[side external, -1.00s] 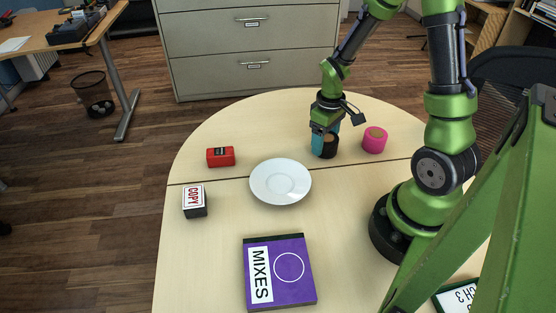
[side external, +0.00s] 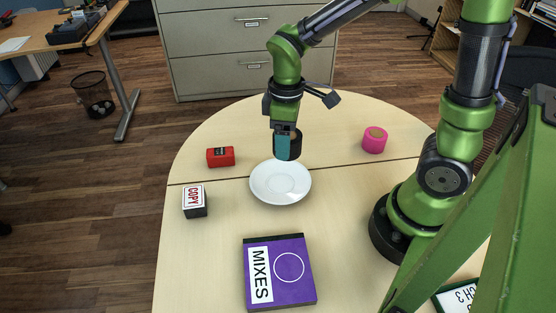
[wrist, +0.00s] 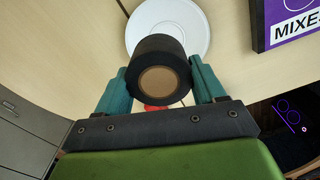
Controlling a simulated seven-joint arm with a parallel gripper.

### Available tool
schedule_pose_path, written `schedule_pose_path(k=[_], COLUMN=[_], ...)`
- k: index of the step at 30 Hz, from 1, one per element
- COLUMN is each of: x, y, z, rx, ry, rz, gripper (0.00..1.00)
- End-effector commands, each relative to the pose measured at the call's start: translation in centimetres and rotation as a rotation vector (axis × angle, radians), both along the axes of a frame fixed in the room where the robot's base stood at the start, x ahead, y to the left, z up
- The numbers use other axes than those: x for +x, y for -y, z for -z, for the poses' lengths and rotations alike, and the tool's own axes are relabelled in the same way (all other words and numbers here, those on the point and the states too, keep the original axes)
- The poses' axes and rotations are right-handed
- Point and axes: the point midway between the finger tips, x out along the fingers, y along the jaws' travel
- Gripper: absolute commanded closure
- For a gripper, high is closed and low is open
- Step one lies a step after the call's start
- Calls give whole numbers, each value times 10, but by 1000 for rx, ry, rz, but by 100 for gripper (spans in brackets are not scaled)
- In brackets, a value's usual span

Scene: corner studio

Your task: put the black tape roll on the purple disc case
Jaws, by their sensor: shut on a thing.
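The black tape roll (side external: 295,146) is held between the teal fingers of my gripper (side external: 287,147), raised above the table behind the white saucer. In the wrist view the roll (wrist: 160,66) sits between the two fingers of my gripper (wrist: 160,85), with its tan core facing the camera. The purple disc case (side external: 297,288), labelled MIXES, lies flat on the front part of the table, with nothing on it. Its corner also shows at the upper right of the wrist view (wrist: 282,18).
A white saucer (side external: 280,188) lies between the roll and the case. A red box (side external: 220,157) and a COPY stamp box (side external: 194,201) stand at left. A pink tape roll (side external: 375,140) stands at right. A sign (side external: 456,298) lies at the front right. Table around the case's left is clear.

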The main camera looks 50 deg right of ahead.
Motion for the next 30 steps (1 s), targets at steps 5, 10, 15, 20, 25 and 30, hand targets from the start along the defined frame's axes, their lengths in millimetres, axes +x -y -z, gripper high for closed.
schedule_pose_path(k=[5, 10, 15, 20, 25, 30], x=[-27, -69, -107, -126, -126, -126], y=[-90, -154, -191, -204, -203, -203], z=[-1, -2, -2, 2, 27, 45], rx=[0, 0, -2, -5, -7, -7], ry=[0, 1, 1, -2, -8, -6], rz=[-336, -622, -827, -929, -949, -948], gripper=[64, 64, 64, 64, 64, 64])
